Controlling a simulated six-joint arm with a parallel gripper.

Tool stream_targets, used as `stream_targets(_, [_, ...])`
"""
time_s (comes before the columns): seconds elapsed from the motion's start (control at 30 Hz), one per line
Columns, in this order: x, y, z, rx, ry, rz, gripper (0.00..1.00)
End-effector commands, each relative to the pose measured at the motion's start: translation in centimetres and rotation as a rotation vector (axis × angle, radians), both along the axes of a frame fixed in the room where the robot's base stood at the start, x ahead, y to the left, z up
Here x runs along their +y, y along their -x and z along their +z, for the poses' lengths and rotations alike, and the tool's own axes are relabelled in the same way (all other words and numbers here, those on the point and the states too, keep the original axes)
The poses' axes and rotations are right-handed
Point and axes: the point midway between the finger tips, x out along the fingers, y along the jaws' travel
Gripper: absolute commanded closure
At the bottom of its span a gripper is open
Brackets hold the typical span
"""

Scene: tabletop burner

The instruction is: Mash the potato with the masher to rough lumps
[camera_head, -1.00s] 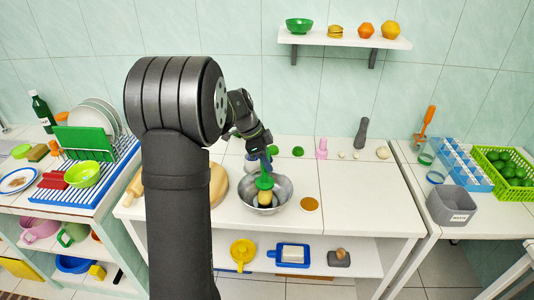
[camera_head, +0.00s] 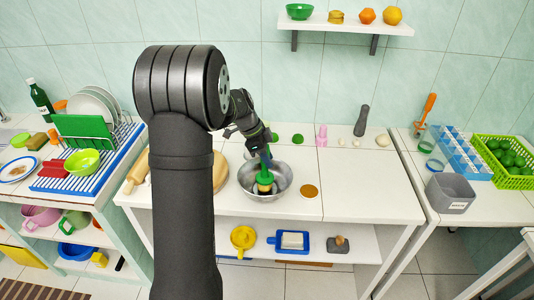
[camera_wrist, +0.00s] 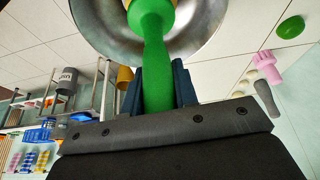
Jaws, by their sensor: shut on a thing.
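My gripper (camera_head: 267,153) is shut on the green masher (camera_head: 265,177) by its handle. In the wrist view the handle (camera_wrist: 157,85) runs between the dark fingers (camera_wrist: 157,88). The masher stands nearly upright, its head low inside the grey metal bowl (camera_head: 286,180) on the counter. The yellow-tan potato (camera_head: 264,189) is under the masher head in the bowl. It looks low and mostly covered; its exact shape is too small to tell. A bit of yellow also shows past the masher in the wrist view.
A round brown-topped item (camera_head: 309,191) lies right of the bowl, and a wooden board (camera_head: 219,172) lies left. Green pieces, a pink item (camera_head: 321,135) and a dark grey pestle-like item (camera_head: 361,121) stand behind. The counter's right part is clear.

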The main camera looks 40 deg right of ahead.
Motion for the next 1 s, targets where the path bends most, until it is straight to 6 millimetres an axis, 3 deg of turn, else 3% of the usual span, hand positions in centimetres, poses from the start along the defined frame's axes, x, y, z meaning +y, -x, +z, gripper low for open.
stream_targets(0.2, [0.0, -0.1, 3.2, -0.003, 0.003, 0.0, 1.0])
stream_targets(1.0, [0.0, 0.0, 3.2, -0.002, 0.001, 0.0, 1.0])
